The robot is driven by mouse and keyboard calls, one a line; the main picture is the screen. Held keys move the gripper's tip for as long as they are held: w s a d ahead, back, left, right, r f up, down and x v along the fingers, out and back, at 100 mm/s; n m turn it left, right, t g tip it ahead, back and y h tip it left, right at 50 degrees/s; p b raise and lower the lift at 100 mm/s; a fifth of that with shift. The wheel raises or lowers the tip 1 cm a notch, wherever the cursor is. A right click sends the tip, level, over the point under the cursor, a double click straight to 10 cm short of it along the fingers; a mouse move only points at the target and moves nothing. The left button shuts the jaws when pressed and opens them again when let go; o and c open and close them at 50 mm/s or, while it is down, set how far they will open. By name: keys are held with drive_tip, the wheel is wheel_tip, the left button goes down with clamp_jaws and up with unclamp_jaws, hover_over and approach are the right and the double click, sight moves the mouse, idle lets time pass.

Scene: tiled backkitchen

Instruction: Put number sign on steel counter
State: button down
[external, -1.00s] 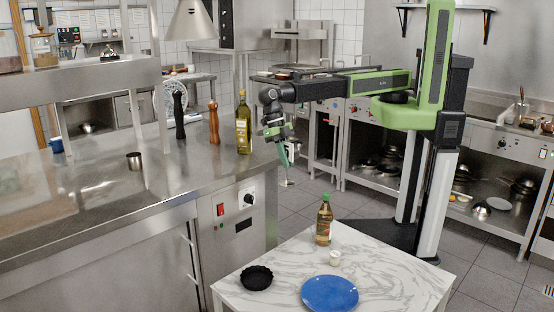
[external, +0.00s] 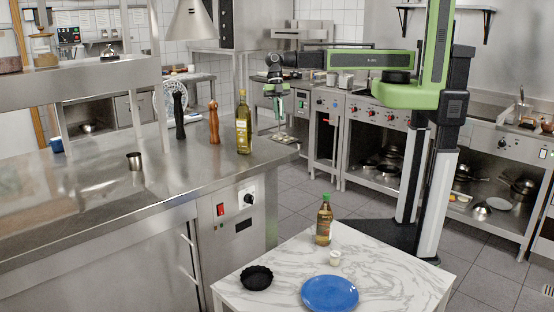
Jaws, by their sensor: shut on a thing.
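My gripper (external: 279,119) points down over the right back corner of the steel counter (external: 110,190). It is shut on a small, light, flat piece with a thin upright part, which I take to be the number sign (external: 283,137). The sign's lower end is at the counter's right end, close to the top. I cannot tell whether it touches the counter. Its number is too small to read.
An oil bottle (external: 243,123) stands on the counter left of my gripper, with a wooden mill (external: 214,124) and a dark mill (external: 179,116) further left. A steel cup (external: 134,161) stands nearer the left. A marble table (external: 390,270) is in front.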

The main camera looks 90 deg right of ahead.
drive_tip(key=d+r+m+t+p, duration=0.1)
drive_tip(key=d+r+m+p, duration=0.15)
drive_tip(key=d, duration=1.35)
drive_tip(key=shift+m, duration=0.45)
drive_tip(key=w+a+f+b, duration=0.1)
drive_tip(key=a+f+b, duration=0.2)
drive_tip(key=b, duration=0.1)
drive_tip(key=w+a+f+b, duration=0.1)
drive_tip(key=a+f+b, duration=0.3)
drive_tip(key=w+a+f+b, duration=0.1)
drive_tip(key=a+f+b, duration=0.3)
drive_tip(key=shift+f, duration=0.2)
drive_tip(key=c, duration=1.5)
unclamp_jaws()
drive_tip(key=shift+r, duration=0.1)
